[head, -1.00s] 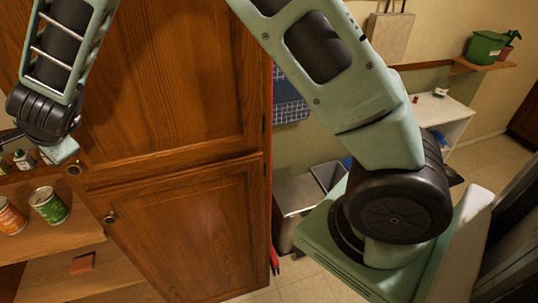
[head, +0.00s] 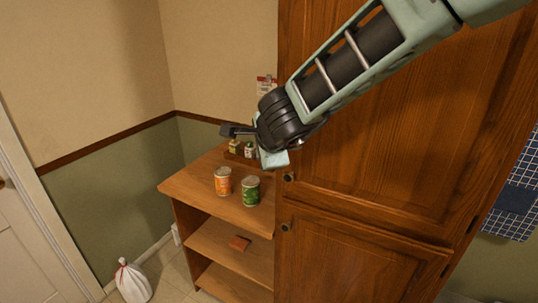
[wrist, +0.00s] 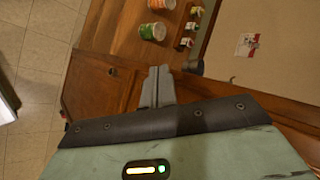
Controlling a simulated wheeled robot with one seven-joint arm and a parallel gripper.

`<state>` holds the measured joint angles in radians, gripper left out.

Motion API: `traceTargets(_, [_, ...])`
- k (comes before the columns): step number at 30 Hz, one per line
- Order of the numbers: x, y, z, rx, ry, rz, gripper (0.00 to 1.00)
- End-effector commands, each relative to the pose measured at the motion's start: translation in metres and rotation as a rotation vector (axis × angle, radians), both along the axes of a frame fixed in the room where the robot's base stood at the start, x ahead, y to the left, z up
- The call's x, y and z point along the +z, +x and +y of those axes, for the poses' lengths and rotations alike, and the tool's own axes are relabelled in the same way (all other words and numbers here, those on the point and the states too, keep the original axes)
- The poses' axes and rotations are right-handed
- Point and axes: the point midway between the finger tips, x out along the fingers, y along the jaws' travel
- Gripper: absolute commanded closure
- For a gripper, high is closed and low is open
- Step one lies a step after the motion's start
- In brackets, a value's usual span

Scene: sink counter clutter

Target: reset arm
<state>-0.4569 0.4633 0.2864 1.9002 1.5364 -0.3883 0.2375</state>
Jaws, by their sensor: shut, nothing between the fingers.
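My gripper (wrist: 158,86) is shut and empty in the wrist view, its two fingers together over the edge of a wooden shelf unit. In the head view my gripper (head: 232,130) is partly hidden by my wrist and hangs above and behind the shelf's top, left of the tall wooden cabinet. It appears to touch nothing.
The wooden cabinet (head: 370,150) stands close beside my arm. The shelf unit (head: 200,187) holds an orange can (head: 222,181), a green can (head: 250,191) and small bottles (head: 236,147). A white bag (head: 133,283) sits on the floor.

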Motion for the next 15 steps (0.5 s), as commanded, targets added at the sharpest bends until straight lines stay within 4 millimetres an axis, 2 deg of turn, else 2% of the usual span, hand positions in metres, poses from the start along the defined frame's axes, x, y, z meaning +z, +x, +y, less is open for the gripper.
traceTargets(5, [0.006,-0.01,0.005,0.024,-0.005,-0.005,1.0])
traceTargets(8, [0.0,-0.026,0.011,0.141,-0.03,-0.027,1.0])
traceTargets(11, [-0.016,-0.06,0.02,0.377,-0.093,-0.063,1.0])
traceTargets(14, [-0.043,-0.114,0.02,0.686,-0.199,-0.082,1.0])
traceTargets(15, [-0.056,-0.139,0.016,0.814,-0.251,-0.079,1.0])
